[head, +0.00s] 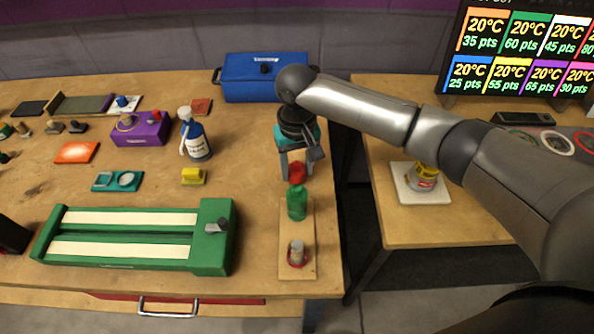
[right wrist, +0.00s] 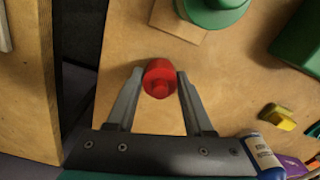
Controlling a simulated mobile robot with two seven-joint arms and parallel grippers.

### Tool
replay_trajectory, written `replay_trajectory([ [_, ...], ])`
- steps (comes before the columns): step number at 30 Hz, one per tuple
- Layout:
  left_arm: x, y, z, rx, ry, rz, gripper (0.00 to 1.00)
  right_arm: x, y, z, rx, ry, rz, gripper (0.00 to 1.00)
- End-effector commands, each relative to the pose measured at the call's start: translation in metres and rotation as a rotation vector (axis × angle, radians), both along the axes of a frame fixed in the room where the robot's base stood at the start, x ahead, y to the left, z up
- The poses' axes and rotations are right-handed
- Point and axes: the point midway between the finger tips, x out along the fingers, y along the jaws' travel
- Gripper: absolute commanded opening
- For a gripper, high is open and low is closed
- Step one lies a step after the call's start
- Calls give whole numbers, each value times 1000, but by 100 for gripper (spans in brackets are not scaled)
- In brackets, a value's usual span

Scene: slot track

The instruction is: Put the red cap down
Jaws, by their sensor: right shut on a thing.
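My right gripper (head: 298,166) is shut on the red cap (head: 298,173). In the right wrist view the cap (right wrist: 160,80) sits between the two fingertips, with wooden table top around it. The green bottle (head: 297,203) stands upright on a light wooden board (head: 297,230). In the head view the cap shows just above the bottle's top, but the right wrist view shows the cap apart from the bottle (right wrist: 215,8). Whether the cap touches the table I cannot tell. I do not see my left gripper.
A grey peg with a red ring (head: 296,254) stands on the board's near end. Left are a green track (head: 130,235), a yellow block (head: 193,176) and a blue spray bottle (head: 196,140). A blue toolbox (head: 262,78) is behind. The table's right edge is close, with a gap beyond.

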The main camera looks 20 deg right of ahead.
Motion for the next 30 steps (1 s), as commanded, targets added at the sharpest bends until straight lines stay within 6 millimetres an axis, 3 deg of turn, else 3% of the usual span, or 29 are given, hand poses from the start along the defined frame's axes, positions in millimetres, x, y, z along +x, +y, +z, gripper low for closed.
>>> replay_trajectory([
  [14,0,-1,0,-1,1,1,50,0,0,-10,1,0,-1,1],
  [15,0,-1,-1,-1,0,1,50,0,0,-10,1,-1,-1,56],
  [22,-1,-2,-1,-2,0,1,50,0,0,-10,0,-1,0,82],
  [30,-1,-2,-1,-3,1,1,50,1,0,-9,0,-2,0,83],
])
